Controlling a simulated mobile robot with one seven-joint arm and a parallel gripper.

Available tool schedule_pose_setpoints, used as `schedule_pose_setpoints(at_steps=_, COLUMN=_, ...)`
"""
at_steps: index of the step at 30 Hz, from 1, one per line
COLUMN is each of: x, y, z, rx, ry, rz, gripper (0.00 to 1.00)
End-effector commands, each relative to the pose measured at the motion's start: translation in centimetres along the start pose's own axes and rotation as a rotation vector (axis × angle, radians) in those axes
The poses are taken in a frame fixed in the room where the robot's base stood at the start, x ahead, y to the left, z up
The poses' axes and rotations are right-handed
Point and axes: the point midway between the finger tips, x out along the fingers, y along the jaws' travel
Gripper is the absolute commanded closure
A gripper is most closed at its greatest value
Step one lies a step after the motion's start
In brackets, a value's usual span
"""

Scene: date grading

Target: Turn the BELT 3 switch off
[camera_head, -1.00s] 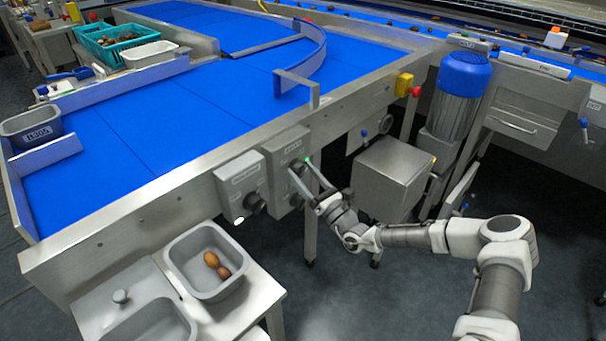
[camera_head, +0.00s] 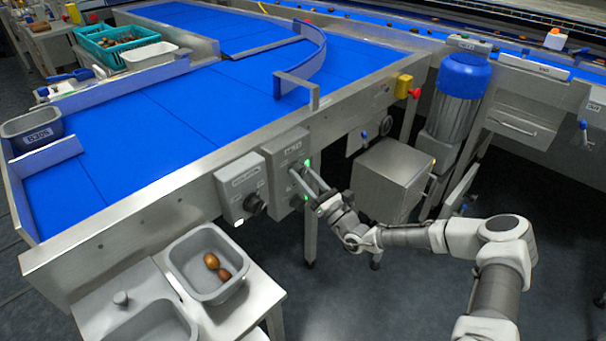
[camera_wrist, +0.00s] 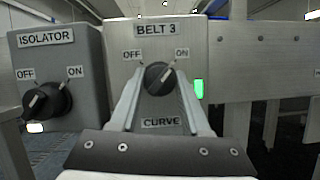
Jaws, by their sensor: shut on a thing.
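The grey BELT 3 box (camera_head: 284,150) is fixed to the side of the blue belt's frame. In the wrist view its dark round knob (camera_wrist: 158,78) sits between the OFF label on the left and the ON label on the right. The knob's light mark appears to point up and right, toward ON. A green lamp (camera_wrist: 199,89) glows on the right of the box. My gripper (camera_wrist: 158,90) is shut on the knob, one finger on each side. In the head view my gripper (camera_head: 299,173) is at the front of this box, and its fingers partly hide the knob.
The ISOLATOR box (camera_wrist: 60,66) with its own dark knob (camera_wrist: 45,101) and a lit white lamp stands close on the left. A grey tub (camera_head: 187,263) with dates is below. A steel box (camera_head: 392,170) stands to the right of my gripper.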

Motion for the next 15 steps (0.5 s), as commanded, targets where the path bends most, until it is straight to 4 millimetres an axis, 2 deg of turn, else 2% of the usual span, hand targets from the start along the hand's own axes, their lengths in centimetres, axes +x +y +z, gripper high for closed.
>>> schedule_pose_setpoints(at_steps=15, x=0.04, y=-0.14, z=0.02, rx=-0.385, ry=0.003, rz=0.161, gripper=1.0)
